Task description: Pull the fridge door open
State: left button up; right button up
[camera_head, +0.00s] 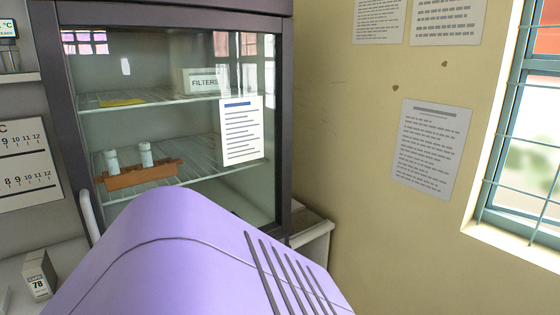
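The fridge (180,16) stands at the left centre with a dark frame. Its glass door (255,190) shows reflections and a printed sheet (241,131), and it looks shut. A pale vertical handle (89,217) shows at the door's lower left. A large purple part, likely my own arm, fills the bottom centre and hides the fridge's lower part. Neither of my grippers shows, so I cannot tell where they are relative to the handle.
Inside are wire shelves (205,165), a FILTERS box (203,82), and two white bottles in a brown rack (140,176). A small box marked 78 (38,275) stands on the counter at left. A barred window (525,150) is at right.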

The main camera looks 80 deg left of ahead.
aim_at(243, 126)
jog(key=u, duration=3.1)
